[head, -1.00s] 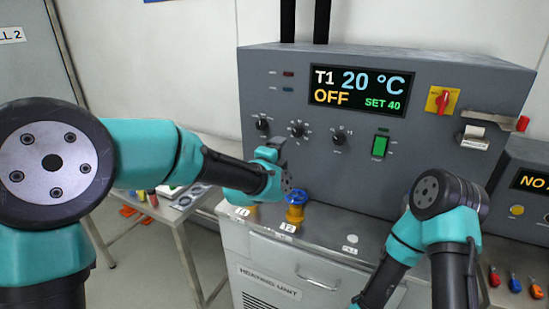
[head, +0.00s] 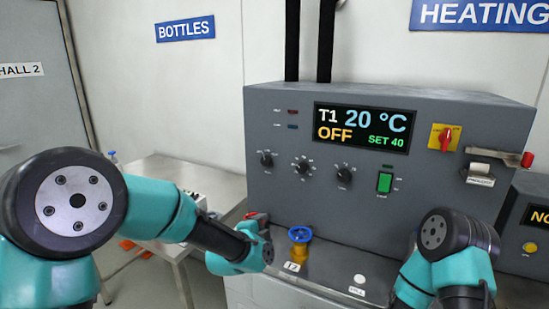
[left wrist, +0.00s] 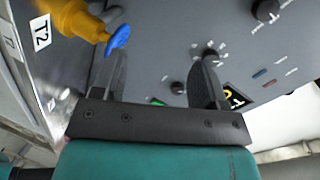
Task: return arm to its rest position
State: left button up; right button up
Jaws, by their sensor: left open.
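My left arm reaches in from the left in the head view, and its wrist (head: 240,250) is low, just left of the yellow valve (head: 298,251) with a blue handwheel (head: 300,234). The fingers are hard to make out there. In the left wrist view my left gripper (left wrist: 160,78) is open, with nothing between its fingers. The blue handwheel (left wrist: 119,36) shows close to one finger; I cannot tell whether they touch. My right arm (head: 440,255) is at the right of the head view, and its gripper is out of frame.
The grey heating unit panel (head: 280,110) with knobs stands behind, its display (head: 365,128) reading T1 20 °C, OFF, SET 40. A red handle (head: 255,216) shows just behind my left wrist. A side table (head: 180,172) stands at the left. Open air lies above my left arm.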

pick_arm(q)
jog(key=s+a+f+n+g+y, duration=0.15)
jog(key=s+a+f+n, duration=0.25)
jog(key=f, duration=0.5)
jog(key=s+a+f+n+g, duration=0.3)
jog(key=a+f, duration=0.1)
jog(key=f, duration=0.4)
jog(key=s+a+f+n+g+y, duration=0.15)
jog(key=s+a+f+n, duration=0.3)
jog(key=f, duration=0.45)
jog(key=s+a+f+n+g, duration=0.3)
jog(key=s+f, duration=0.3)
jog(key=s, duration=0.3)
jog(key=s+a+f+n+g, duration=0.3)
jog(key=s+f+n, duration=0.3)
jog(key=s, duration=0.2)
jog(key=shift+s+a+f+g, duration=0.25)
jog(key=shift+s+a+g, duration=0.05)
jog(key=shift+s+g, duration=0.1)
jog(key=shift+w+n, duration=0.2)
jog(key=shift+n, duration=0.05)
